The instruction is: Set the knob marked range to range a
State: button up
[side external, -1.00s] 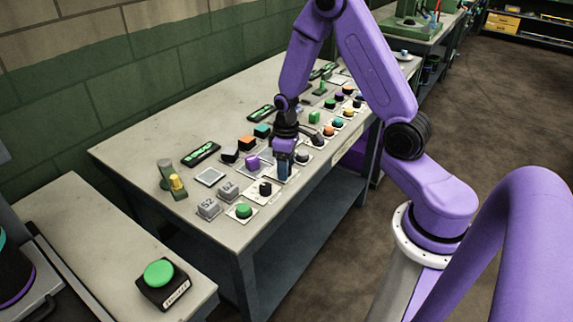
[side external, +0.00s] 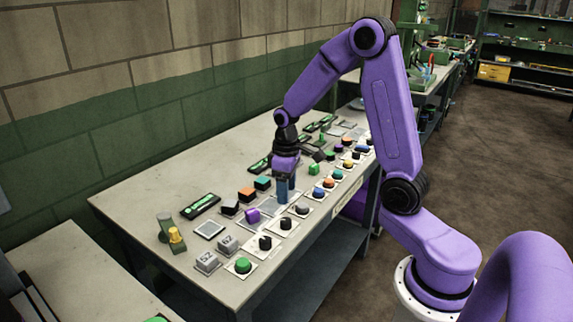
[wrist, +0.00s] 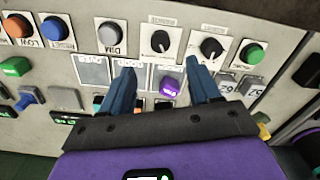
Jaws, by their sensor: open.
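Two black rotary knobs on white plates stand side by side near the front of the bench. In the wrist view one knob (wrist: 160,41) is left and the other knob (wrist: 211,47) right; their markings are upside down and too small for me to read, so I cannot tell which is range. In the side view they are the far knob (side external: 285,223) and the near knob (side external: 265,243). My gripper (wrist: 160,64) is open and empty, pointing down above the bench. In the side view my gripper (side external: 286,196) is beyond both knobs, apart from them.
A green button (side external: 243,265) sits at the near side of the knobs, a grey button (side external: 302,209) at the far side. A purple block (wrist: 169,87) shows between my fingers. Grey numbered blocks (side external: 228,245) stand close by. Coloured buttons continue along the bench edge.

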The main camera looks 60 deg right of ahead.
notch_tip(320, 180, up, 7)
dwell(0.3)
jog(key=shift+r, duration=0.1)
jog(key=s+a+n, duration=0.6)
jog(key=s+a, duration=0.7)
jog(key=s, duration=0.2)
jog(key=s+n, duration=0.3)
jog(key=s, duration=0.6)
jog(key=shift+s+a, duration=0.3)
jog(key=shift+a, duration=0.15)
